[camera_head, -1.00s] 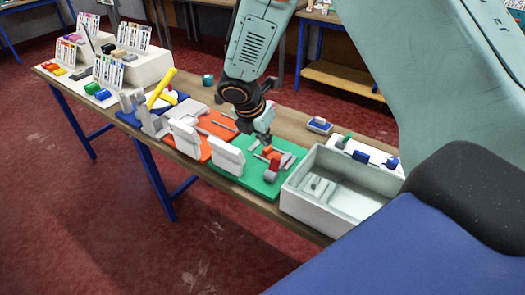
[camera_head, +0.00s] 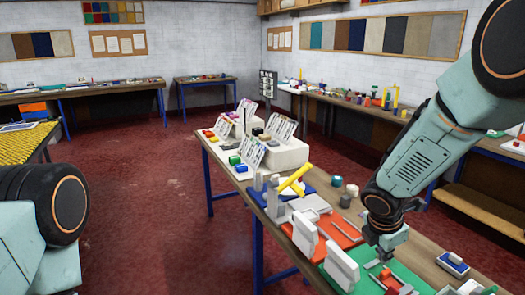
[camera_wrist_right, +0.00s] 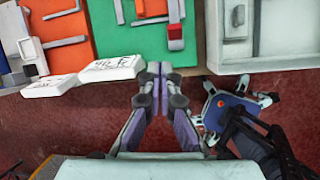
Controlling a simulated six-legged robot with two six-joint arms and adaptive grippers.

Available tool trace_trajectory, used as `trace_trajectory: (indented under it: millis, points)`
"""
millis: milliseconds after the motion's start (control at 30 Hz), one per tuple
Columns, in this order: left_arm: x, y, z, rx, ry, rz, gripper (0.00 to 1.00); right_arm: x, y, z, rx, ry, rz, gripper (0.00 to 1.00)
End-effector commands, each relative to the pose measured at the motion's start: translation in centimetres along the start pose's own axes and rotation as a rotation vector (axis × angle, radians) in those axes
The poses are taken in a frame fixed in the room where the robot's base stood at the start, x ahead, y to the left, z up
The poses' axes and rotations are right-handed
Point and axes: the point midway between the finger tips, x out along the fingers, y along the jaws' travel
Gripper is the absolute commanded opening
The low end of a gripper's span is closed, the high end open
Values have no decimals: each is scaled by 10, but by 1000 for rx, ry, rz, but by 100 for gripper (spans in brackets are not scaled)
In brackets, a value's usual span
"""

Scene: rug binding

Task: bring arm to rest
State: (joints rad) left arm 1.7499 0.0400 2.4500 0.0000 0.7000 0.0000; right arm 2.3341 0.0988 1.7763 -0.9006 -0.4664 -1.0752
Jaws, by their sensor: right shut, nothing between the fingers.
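A red piece (camera_wrist_right: 175,32) lies on that mat, apart from the fingertips. My left arm shows only as a link and black joint at the lower left of the head view. Its gripper is out of the picture.
An orange mat (camera_head: 345,228) with upright white blocks (camera_head: 305,236) lies beside the green mat. A yellow tool (camera_head: 294,178) and card stands (camera_head: 282,128) stand farther along. A white tray (camera_wrist_right: 214,35) is at the wrist view's upper right. Red floor (camera_head: 150,190) is clear at left.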

Motion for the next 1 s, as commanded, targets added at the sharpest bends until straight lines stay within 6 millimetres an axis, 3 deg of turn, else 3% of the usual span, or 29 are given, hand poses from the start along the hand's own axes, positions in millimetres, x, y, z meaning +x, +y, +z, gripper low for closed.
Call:
trace_trajectory:
  millis: [167, 267, 400, 700, 900, 1000]
  points:
    - [7, 0, 0, 0, 0, 0, 60, 17, -6, -71, 498, 257, 78, 0]
    - [25, 0, 0, 0, 0, 0, 60, 47, -30, -118, 802, 384, 43, 0]
    - [59, 0, 0, 0, 0, 0, 60, 99, -83, -172, 1221, 479, -52, 0]
    - [123, -1, 0, 0, 0, 0, 60, 190, -218, -231, 1772, 372, -217, 0]
    - [163, -1, 0, 0, 0, 0, 60, 230, -312, -259, 1842, 204, -331, 0]
    - [176, -1, 0, 0, 0, 0, 60, 243, -342, -271, 1826, 157, -386, 0]
